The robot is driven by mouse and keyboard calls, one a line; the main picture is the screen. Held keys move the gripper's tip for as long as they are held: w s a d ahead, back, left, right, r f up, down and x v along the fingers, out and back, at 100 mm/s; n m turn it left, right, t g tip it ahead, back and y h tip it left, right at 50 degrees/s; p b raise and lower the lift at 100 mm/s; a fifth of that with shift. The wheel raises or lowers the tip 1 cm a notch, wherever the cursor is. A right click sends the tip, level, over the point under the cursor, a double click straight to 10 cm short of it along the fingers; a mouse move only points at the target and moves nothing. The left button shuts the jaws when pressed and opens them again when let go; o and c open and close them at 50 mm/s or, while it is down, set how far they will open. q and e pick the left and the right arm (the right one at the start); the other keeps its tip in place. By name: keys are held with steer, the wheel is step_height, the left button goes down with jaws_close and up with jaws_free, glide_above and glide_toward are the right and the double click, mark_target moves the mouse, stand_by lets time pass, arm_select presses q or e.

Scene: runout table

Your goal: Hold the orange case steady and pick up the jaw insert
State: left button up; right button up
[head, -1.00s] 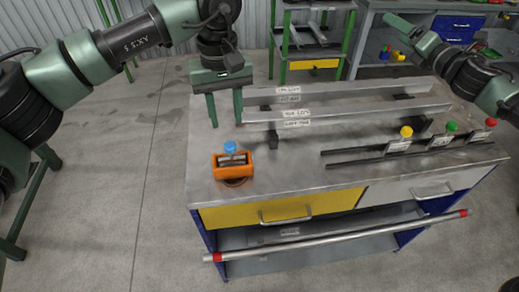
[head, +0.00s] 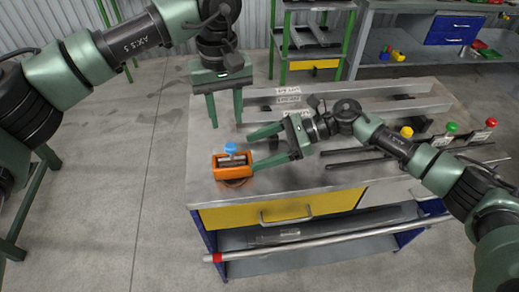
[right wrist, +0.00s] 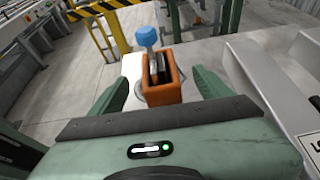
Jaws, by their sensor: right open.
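The orange case (head: 234,173) stands near the left front of the grey table, on a round base. In the right wrist view the case (right wrist: 164,96) is a narrow open box with dark and metal parts in its slot. A blue knob (head: 230,148) rises at its far side; I take it to belong to the jaw insert (right wrist: 157,67), but cannot tell surely. My right gripper (head: 253,152) is open, its fingertips reaching towards the case from the right, one each side in the wrist view, apparently not touching. My left gripper (head: 225,107) is open and empty, pointing down behind the case.
Long metal rails (head: 350,107) with labels lie across the back of the table (head: 310,185). A yellow drawer (head: 285,210) is below. The table's left edge is close to the case.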

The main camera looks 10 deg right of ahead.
mark_target(242, 158)
steer(key=shift+s+a+f, duration=0.1)
steer(key=shift+a+f, duration=0.2)
steer(key=shift+x, duration=3.6)
